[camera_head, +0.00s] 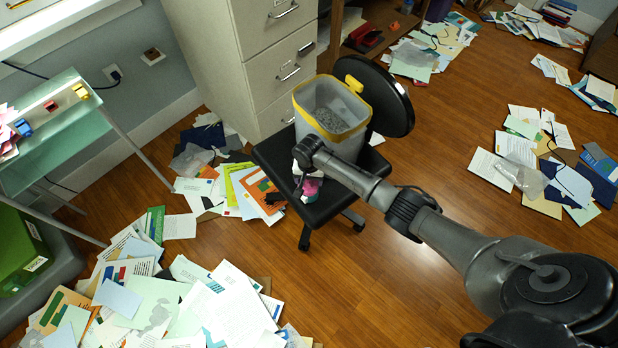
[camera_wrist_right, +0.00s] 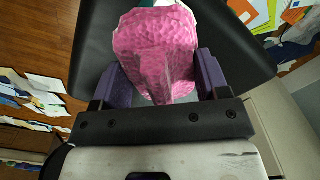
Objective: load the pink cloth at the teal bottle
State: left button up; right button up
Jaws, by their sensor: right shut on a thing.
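The pink cloth (camera_wrist_right: 155,45) fills the space between the purple fingers of my right gripper (camera_wrist_right: 158,82) in the right wrist view. The gripper is shut on it, over a black chair seat (camera_wrist_right: 92,50). My left gripper is out of view.
A beige cabinet (camera_head: 240,60) stands behind. Papers (camera_head: 225,300) litter the floor; bare wood shows in front of the chair. A glass table (camera_head: 70,130) stands left.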

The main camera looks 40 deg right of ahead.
jog(key=shift+f+p, duration=0.15)
jog(key=shift+p, duration=0.25)
dwell(1.6)
notch_tip(320, 180, up, 7)
jog(key=p, duration=0.8)
jog(key=shift+p, duration=0.4)
dwell(0.6)
